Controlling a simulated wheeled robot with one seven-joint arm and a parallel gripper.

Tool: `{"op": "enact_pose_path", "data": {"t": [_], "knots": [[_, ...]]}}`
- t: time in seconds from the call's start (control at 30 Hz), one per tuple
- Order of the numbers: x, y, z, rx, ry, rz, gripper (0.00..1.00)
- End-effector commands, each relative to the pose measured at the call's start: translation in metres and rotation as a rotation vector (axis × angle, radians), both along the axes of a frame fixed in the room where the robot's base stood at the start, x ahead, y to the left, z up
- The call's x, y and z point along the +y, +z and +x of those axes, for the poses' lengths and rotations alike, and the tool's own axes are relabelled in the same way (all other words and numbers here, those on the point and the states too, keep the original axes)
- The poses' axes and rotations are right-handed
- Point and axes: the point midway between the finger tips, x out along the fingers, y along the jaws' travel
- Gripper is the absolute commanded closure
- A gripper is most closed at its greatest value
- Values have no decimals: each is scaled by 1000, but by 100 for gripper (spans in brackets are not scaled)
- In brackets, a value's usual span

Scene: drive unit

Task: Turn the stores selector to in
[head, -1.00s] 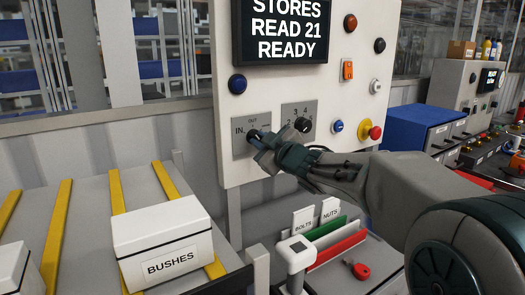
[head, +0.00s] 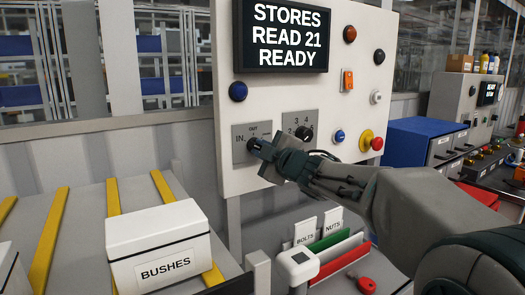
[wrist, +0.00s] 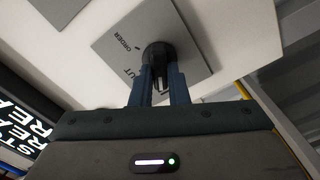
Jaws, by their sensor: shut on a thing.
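The stores selector is a black knob (head: 253,144) on a grey plate (head: 239,155) at the lower left of the white panel. The plate's IN label is left of the knob and OUT is above it. The wrist view shows the dark knob (wrist: 158,52) between the fingers, with OUT and ORDER printed on its plate (wrist: 112,45). My gripper (head: 259,149) reaches it from the right and is shut on the knob; its fingertips also show in the wrist view (wrist: 160,78). The fingers partly hide the knob, so I cannot tell which label its pointer faces.
A display (head: 281,36) above reads STORES READ 21 READY. A second, numbered selector (head: 304,133) sits close right of the plate, just above my gripper. Buttons and a red knob (head: 377,144) are further right. A BUSHES box (head: 153,222) stands below left.

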Motion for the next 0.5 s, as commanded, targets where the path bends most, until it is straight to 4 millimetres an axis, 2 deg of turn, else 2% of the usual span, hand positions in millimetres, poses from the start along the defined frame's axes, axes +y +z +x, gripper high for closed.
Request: {"op": "enact_pose_path", "data": {"t": [0.2, 0.23, 0.3, 0.5], "knots": [[-1, -1, 0, 0, -2, -2, 100], [-1, -1, 0, 0, -2, -2, 80], [-1, -1, 0, 0, -2, -2, 64], [0, 0, 0, 1, 0, -1, 64]]}}
